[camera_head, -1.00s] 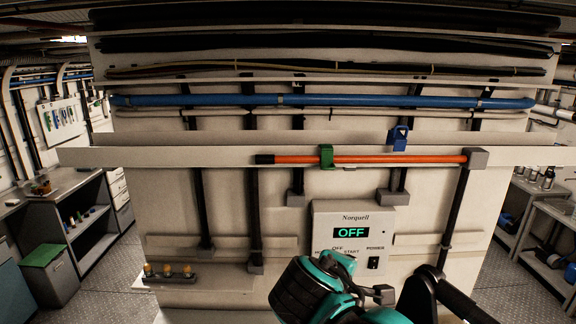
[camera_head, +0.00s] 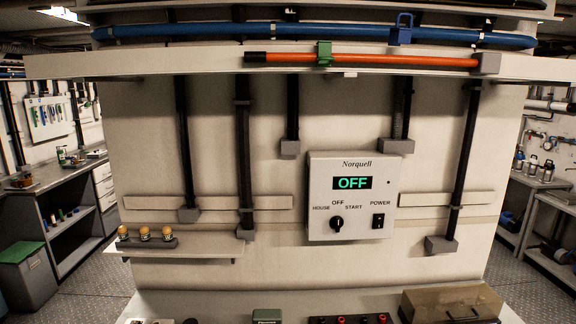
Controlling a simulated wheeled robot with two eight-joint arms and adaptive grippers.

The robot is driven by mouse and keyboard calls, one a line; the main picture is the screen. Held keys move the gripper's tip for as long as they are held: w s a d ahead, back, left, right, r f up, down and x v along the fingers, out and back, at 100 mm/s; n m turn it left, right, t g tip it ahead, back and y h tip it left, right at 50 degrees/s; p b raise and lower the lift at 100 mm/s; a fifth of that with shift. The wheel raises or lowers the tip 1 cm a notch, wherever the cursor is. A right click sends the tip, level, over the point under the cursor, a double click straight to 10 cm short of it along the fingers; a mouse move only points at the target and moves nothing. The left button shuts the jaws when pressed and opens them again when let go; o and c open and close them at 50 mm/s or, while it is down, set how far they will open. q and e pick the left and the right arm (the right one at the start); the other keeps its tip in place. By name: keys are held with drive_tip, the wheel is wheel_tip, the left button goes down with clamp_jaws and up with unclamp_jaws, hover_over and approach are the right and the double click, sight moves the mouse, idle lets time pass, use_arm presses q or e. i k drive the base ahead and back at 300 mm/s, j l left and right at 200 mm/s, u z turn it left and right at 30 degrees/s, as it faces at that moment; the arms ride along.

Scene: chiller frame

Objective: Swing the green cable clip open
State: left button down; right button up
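The green cable clip (camera_head: 324,54) sits on the orange cable (camera_head: 400,61), near the front of the long pale ledge high in the head view. It appears to wrap around the cable and stands a little above it. It is too small to tell whether its latch is fastened. The orange cable runs from a black end (camera_head: 256,57) on the left to a grey block (camera_head: 487,63) on the right. Neither of my grippers shows in the head view.
A blue clip (camera_head: 402,29) stands behind the ledge by a thick blue pipe (camera_head: 200,32). Below the ledge are dark vertical conduits and a Norquell control box (camera_head: 352,218) reading OFF. A small shelf (camera_head: 205,251) with yellow-topped items is at left. A lower counter holds several items.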

sight(325, 59)
drive_tip(key=i+l, duration=0.15)
drive_tip(key=l, duration=0.25)
drive_tip(key=i+l, duration=0.15)
drive_tip(key=l, duration=0.25)
drive_tip(key=i+l, duration=0.15)
drive_tip(key=l, duration=0.2)
drive_tip(key=i+l, duration=0.15)
drive_tip(key=l, duration=0.25)
drive_tip(key=i+u, duration=0.05)
